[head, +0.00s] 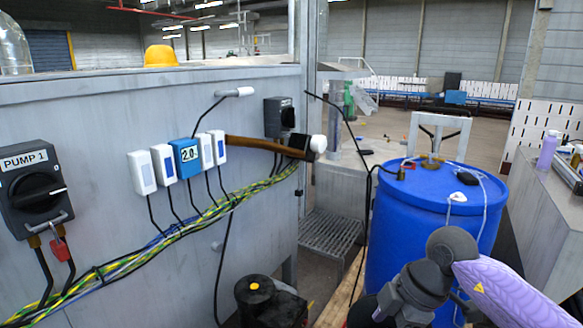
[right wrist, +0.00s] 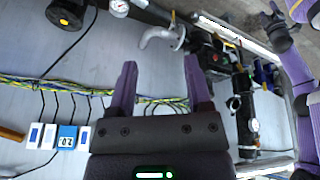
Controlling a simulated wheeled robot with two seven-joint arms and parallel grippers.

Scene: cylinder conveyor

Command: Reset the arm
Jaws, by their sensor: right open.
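My right arm (head: 505,295) comes in at the lower right of the head view, with a purple link and dark grey joints in front of a blue barrel (head: 405,230). Its fingertips cannot be made out there. In the right wrist view my right gripper (right wrist: 160,63) is open, with two purple fingers apart and nothing between them. Behind the fingers are the grey panel wall and a bundle of yellow-green cables (right wrist: 150,102). My left gripper is not in view.
The grey panel (head: 130,100) carries a PUMP 1 switch (head: 35,190), several small white boxes and a blue box marked 2.0 (head: 187,158). A metal grate step (head: 330,235) lies between panel and barrel.

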